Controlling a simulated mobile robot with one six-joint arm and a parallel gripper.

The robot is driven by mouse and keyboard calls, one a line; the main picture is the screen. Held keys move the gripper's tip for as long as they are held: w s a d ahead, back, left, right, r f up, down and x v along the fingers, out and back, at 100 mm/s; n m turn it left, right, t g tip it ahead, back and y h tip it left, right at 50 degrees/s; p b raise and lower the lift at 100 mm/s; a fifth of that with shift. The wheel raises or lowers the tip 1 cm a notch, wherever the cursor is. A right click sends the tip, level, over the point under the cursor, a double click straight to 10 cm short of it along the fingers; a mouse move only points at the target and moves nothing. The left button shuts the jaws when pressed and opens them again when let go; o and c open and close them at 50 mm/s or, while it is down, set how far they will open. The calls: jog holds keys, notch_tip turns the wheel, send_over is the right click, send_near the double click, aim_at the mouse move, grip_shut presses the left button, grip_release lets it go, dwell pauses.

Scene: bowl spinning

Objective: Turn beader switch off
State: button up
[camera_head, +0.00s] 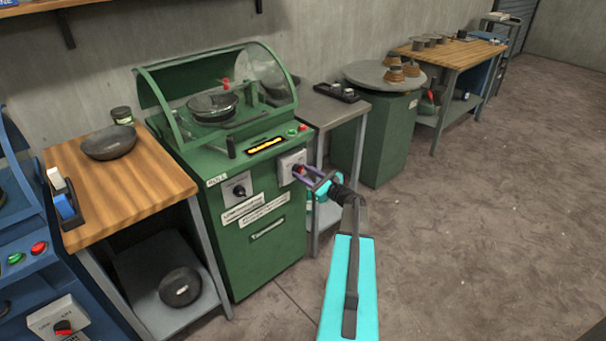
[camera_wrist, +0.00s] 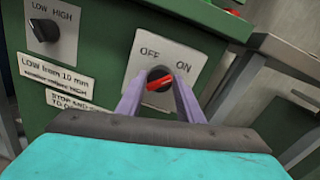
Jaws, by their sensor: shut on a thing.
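The green beader machine (camera_head: 265,258) stands in the middle of the head view with a clear curved guard. On its front is a pale switch plate (camera_head: 289,160) marked OFF and ON, also seen in the wrist view (camera_wrist: 188,50). The red and black switch knob (camera_wrist: 159,82) sits below and between the two words. Its red bar is tilted, with the right end higher, towards the ON side. My gripper (camera_head: 302,171) is at the plate. Its purple fingers (camera_wrist: 158,92) are shut on the knob, one on each side.
A LOW/HIGH knob (camera_head: 239,190) is left of the switch. Red and green buttons (camera_head: 297,130) are above it. A wooden table (camera_head: 150,185) with a dark bowl (camera_head: 108,142) stands left. A blue machine (camera_head: 30,270) is at far left. The floor at right is clear.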

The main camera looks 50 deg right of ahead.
jog(key=shift+f+n+b, duration=0.15)
jog(key=shift+n+b, duration=0.25)
jog(key=shift+b, duration=0.4)
jog(key=n+b, duration=0.2)
jog(key=b, duration=0.2)
jog(key=shift+n, duration=0.4)
jog(key=n+b, duration=0.5)
jog(key=b, duration=0.2)
jog(key=shift+a+g+b, duration=0.1)
jog(key=shift+g+b, duration=0.2)
jog(key=shift+b, duration=0.1)
jog(key=n+h+b, duration=0.1)
jog(key=n+b, duration=0.7)
jog(key=b, duration=0.3)
jog(key=shift+a, duration=0.1)
jog(key=shift+n, duration=0.3)
jog(key=o, duration=1)
jog(key=shift+s, duration=0.1)
jog(key=s, duration=0.4)
jog(key=s+p, duration=0.1)
jog(key=s, duration=0.4)
jog(key=s+a+r+p, duration=0.1)
jog(key=s, duration=0.3)
jog(key=shift+s+r, duration=0.1)
jog(key=shift+s, duration=0.15)
